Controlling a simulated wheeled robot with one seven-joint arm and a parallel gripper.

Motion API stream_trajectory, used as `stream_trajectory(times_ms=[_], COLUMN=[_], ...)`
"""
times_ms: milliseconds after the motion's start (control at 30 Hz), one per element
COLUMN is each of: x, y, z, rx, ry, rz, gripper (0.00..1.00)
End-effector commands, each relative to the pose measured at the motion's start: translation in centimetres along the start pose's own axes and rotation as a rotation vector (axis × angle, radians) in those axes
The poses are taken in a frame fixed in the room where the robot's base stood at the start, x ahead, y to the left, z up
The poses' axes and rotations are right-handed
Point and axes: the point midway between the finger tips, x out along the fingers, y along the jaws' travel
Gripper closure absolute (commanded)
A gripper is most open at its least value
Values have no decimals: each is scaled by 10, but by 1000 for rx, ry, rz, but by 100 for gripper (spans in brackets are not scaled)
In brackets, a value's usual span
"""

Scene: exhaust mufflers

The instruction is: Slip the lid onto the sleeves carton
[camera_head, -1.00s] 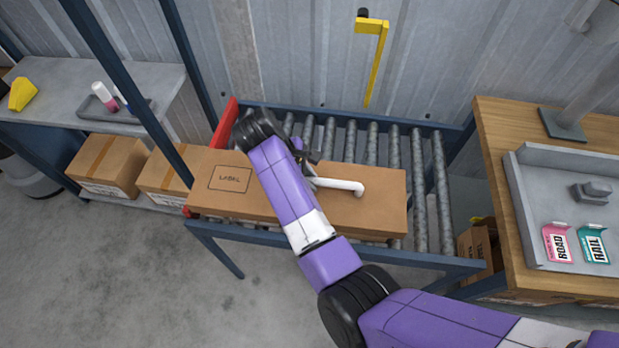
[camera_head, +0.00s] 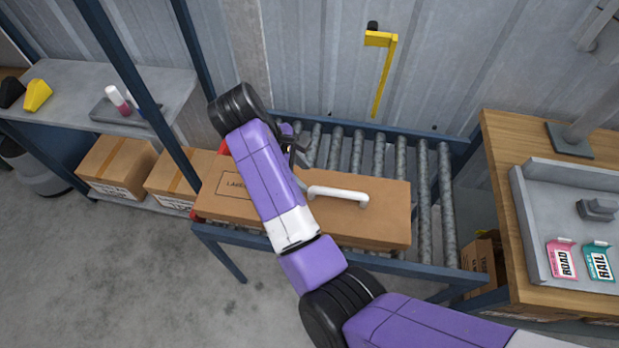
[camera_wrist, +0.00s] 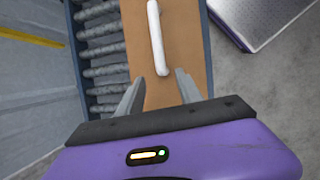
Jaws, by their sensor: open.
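A long brown carton lies on the roller conveyor, covered by a flat brown lid (camera_head: 375,200) with a white bar handle (camera_head: 340,194) and a printed "LABEL" square, partly behind my arm. The lid appears to lie flat over the carton; I cannot tell whether it is fully seated. My gripper (camera_head: 296,147) is open and empty, above the lid and to the left of the handle. In the wrist view, the two fingers of my gripper (camera_wrist: 159,92) are spread apart over the brown lid (camera_wrist: 185,40), with the white handle (camera_wrist: 156,40) beyond the fingertips.
The roller conveyor (camera_head: 422,200) has bare rollers behind and right of the carton. A yellow bracket (camera_head: 385,75) stands behind it. A wooden bench (camera_head: 498,170) with a grey tray holding pink and teal cartons is at right. A grey shelf (camera_head: 70,90) with boxes below is at left.

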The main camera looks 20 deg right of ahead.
Motion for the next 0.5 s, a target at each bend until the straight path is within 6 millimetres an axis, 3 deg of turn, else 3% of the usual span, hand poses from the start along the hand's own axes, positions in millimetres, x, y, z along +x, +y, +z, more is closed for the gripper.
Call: stream_trajectory(times_ms=[33,167,500], x=[-13,-25,-28], y=[0,0,0], z=[1,0,0], rx=[-3,-1,0], ry=[1,1,-1], rz=[0,1,0], gripper=[58,58,58])
